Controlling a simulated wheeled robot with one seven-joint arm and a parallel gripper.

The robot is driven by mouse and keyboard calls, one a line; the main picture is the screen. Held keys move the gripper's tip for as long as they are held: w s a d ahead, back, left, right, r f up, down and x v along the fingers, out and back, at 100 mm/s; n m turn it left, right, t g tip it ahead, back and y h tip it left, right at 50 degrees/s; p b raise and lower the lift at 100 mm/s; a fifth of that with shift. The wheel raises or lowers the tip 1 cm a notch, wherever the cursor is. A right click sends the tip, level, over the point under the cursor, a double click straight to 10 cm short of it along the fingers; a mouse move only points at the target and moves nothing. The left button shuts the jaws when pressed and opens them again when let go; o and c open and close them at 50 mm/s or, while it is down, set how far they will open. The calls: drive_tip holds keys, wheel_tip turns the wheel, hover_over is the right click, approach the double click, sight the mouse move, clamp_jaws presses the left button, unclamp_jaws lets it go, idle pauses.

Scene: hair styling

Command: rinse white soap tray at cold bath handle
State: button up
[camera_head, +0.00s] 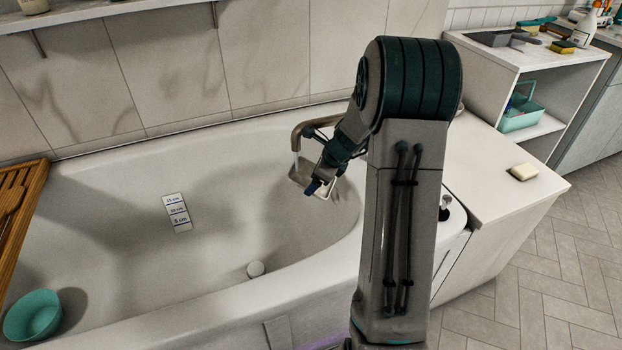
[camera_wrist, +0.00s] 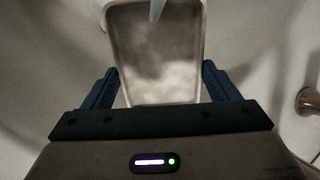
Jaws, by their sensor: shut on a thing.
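The white soap tray (camera_wrist: 155,50) shows in the wrist view between the two blue fingers of my gripper (camera_wrist: 158,85). My gripper is shut on the tray's near part. In the head view the tray (camera_head: 301,172) is held over the bath, below the bent spout (camera_head: 305,128), and it looks tilted. A pale water stream (camera_head: 296,160) comes down from the spout to the tray. It also shows at the top of the wrist view (camera_wrist: 157,9). My gripper (camera_head: 325,178) is partly hidden by my arm. I cannot make out the cold bath handle for certain.
The bathtub (camera_head: 110,200) holds a depth label (camera_head: 177,212) and a round plug (camera_head: 255,268). A teal bowl (camera_head: 33,315) and a wooden rack (camera_head: 18,200) are at left. The tub's middle is clear.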

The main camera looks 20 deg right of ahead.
idle(0.3)
drive_tip(key=shift+w+d, duration=0.3)
drive_tip(key=shift+d, duration=0.2)
drive_tip(key=s+d+b, duration=0.1)
drive_tip(key=s+d, duration=0.2)
drive_tip(key=s, duration=0.4)
drive_tip(key=shift+d+b, duration=0.35)
drive_tip(key=shift+d, duration=0.05)
drive_tip(key=shift+s+d+f, duration=0.15)
drive_tip(key=shift+s, duration=0.05)
drive_tip(key=shift+c, duration=0.5)
idle(0.6)
